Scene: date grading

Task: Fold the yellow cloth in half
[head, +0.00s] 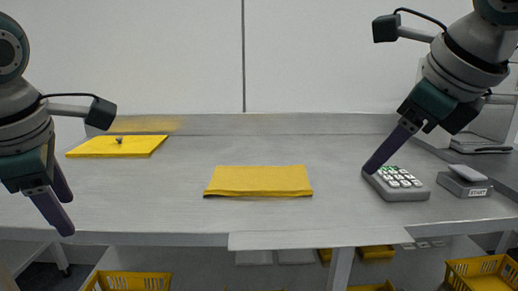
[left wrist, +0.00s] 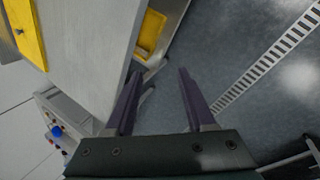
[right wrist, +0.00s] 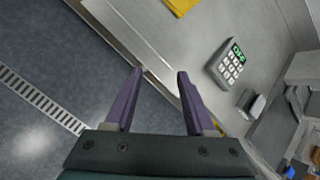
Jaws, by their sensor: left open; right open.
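The yellow cloth (head: 259,180) lies on the middle of the grey table as a flat, wide rectangle. Its front edge looks slightly thick, as if layered. A corner of yellow cloth (right wrist: 181,5) shows at the top of the right wrist view. My left gripper (head: 66,212) is open and empty at the table's left front, well left of the cloth. It also shows in the left wrist view (left wrist: 157,88). My right gripper (head: 372,168) is open and empty, right of the cloth, and overlaps the keypad in the head view. It also shows in the right wrist view (right wrist: 160,85).
A yellow board (head: 100,147) with a small knob lies at the back left. A keypad device (head: 400,194) and a START button box (head: 464,187) stand at the right. Yellow crates (head: 130,281) are below the table. The table around the cloth is clear.

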